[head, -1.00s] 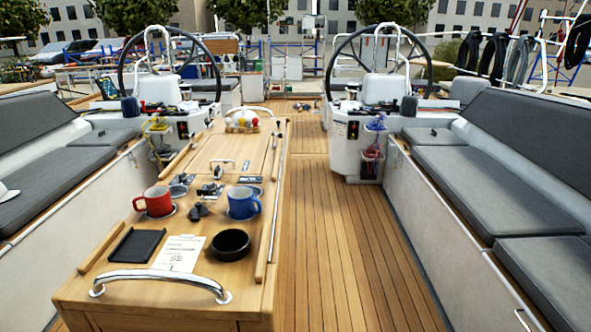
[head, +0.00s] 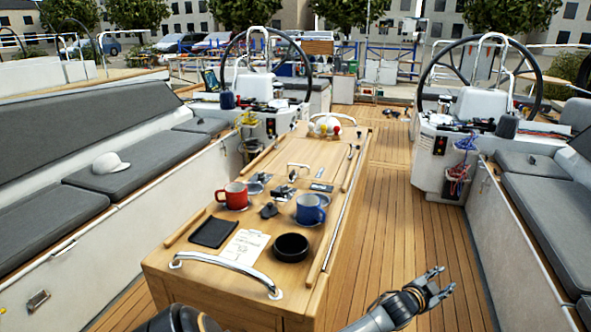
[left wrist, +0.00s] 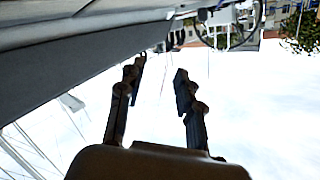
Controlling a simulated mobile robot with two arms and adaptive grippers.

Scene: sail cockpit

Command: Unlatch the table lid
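The wooden cockpit table (head: 215,290) stands left of centre in the head view. Its lid (head: 300,150) lies flat and looks closed. Small dark metal latch fittings (head: 284,191) sit across the middle of the tabletop, with a silver handle (head: 298,166) just behind them. Whether each latch is fastened is too small to tell.
A red mug (head: 235,195), a blue mug (head: 309,210), a black bowl (head: 291,247), a paper sheet (head: 246,246) and a black tray (head: 213,232) are on the tabletop. A steel rail (head: 225,268) edges its near end. The teak deck (head: 400,215) to the right is clear.

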